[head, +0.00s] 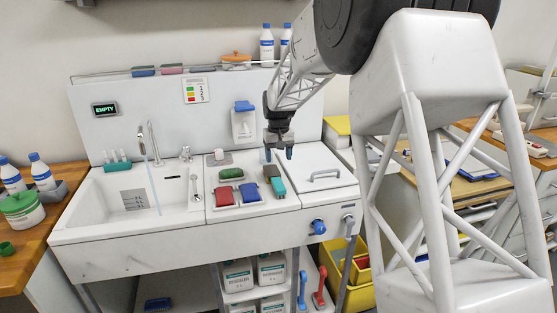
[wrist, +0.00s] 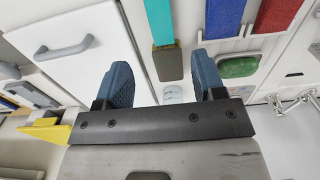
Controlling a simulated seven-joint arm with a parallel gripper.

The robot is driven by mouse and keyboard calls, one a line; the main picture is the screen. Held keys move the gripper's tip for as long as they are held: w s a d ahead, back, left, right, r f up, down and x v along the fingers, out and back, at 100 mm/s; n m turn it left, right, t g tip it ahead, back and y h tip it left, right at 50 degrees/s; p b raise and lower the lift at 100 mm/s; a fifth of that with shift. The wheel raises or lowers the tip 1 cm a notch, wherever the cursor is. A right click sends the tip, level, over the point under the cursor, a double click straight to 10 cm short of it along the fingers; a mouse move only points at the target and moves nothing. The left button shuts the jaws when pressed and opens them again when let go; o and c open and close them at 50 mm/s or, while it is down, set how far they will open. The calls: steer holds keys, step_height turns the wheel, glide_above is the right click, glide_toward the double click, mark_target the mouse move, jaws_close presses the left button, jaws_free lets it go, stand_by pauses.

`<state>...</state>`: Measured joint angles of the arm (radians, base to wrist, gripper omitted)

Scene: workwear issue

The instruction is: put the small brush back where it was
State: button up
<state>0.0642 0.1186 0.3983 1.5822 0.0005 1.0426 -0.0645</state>
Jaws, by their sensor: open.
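A teal strip with a dark grey-brown block at one end, which looks like the small brush, lies on the sink unit's worktop; its teal part (head: 278,187) points to the front. In the wrist view its teal part (wrist: 159,22) and dark block (wrist: 168,64) lie ahead of my fingers. My gripper (head: 279,153) hangs above and behind it, open and empty, fingers down. The wrist view shows my gripper (wrist: 164,78) with its two blue fingers apart and nothing between them. I cannot tell from these frames where the brush was before.
A red block (head: 224,196), a blue block (head: 250,193) and a green oval pad (head: 231,173) lie left of the brush. A white lid with a grey handle (head: 325,176) is to its right. The sink basin (head: 125,197) is further left. A dispenser (head: 244,122) hangs behind.

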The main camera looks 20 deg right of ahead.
stand_by(0.7)
steer(key=s+a+r, duration=0.1)
steer(key=s+r, duration=0.2)
steer(key=s, duration=0.5)
steer(key=s+a+r+t, duration=0.1)
steer(key=s+r, duration=0.3)
steer(key=s, duration=0.5)
steer(key=s+a+r, duration=0.1)
steer(key=s+r, duration=0.2)
steer(key=s, duration=0.5)
steer(key=s+a+f, duration=0.1)
steer(key=s+f, duration=0.1)
steer(key=s, duration=1.1)
steer(key=s+f+t, duration=0.1)
steer(key=s+f, duration=0.1)
steer(key=s, duration=1.1)
steer(key=shift+s+a+t, duration=0.3)
steer(key=shift+a, duration=0.1)
